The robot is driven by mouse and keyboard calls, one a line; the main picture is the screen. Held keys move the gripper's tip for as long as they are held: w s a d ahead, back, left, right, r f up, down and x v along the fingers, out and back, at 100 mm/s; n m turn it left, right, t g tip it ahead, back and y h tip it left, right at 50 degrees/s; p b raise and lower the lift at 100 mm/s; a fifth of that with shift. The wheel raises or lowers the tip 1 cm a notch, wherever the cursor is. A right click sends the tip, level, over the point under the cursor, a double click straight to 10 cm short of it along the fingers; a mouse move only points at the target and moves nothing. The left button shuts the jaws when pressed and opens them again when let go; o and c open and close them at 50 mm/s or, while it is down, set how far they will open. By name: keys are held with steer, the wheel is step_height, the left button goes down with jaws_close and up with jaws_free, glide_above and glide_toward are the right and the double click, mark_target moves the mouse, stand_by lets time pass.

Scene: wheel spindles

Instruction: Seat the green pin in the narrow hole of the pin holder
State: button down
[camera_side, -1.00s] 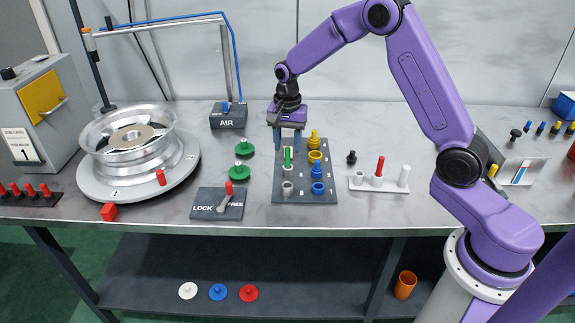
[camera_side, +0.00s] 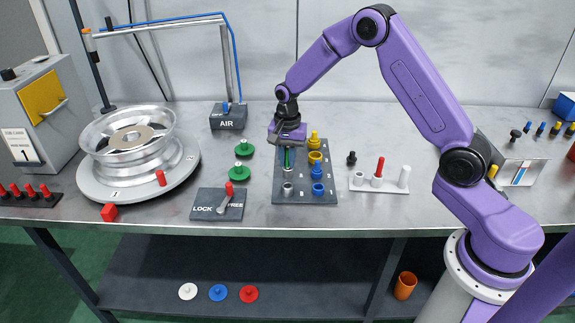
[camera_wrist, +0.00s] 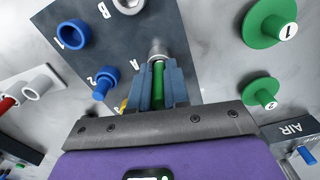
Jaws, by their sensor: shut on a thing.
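The green pin (camera_side: 287,159) stands upright on the dark board at the middle of the bench, in its upper left spot. In the wrist view the green pin (camera_wrist: 158,82) is between the blue fingers of my gripper (camera_wrist: 158,92), with a silver collar (camera_wrist: 157,48) at its far end. My gripper (camera_side: 287,150) is shut on the pin from above; the palm hides its upper part in the side view. The white pin holder (camera_side: 378,186) lies to the right. It has a short white socket at left, a red pin in its middle and a taller white post at right.
The dark board (camera_side: 306,198) also carries yellow and blue parts and a grey ring (camera_side: 287,189). A small black knob (camera_side: 351,158) stands behind the holder. Green discs (camera_side: 243,172) and a lock lever block (camera_side: 217,204) are to the left.

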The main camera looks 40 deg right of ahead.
steer(key=shift+r, duration=0.1)
step_height(320, 180, up, 9)
steer(key=shift+s+d+r, duration=0.2)
steer(key=shift+d+r, duration=0.05)
steer(key=s+d+m, duration=0.3)
steer(key=s+d, duration=0.3)
steer(key=m, duration=0.5)
glide_above(358, 183)
steer(key=w+d, duration=0.1)
steer(key=f, duration=0.2)
steer(key=shift+s+d+f, duration=0.1)
steer(key=shift+f, duration=1.85)
steer(key=shift+s+d+f, duration=0.1)
steer(key=shift+f, duration=1.8)
steer(key=shift+a+f, duration=0.1)
steer(key=shift+f, duration=0.05)
steer(key=shift+f, duration=0.2)
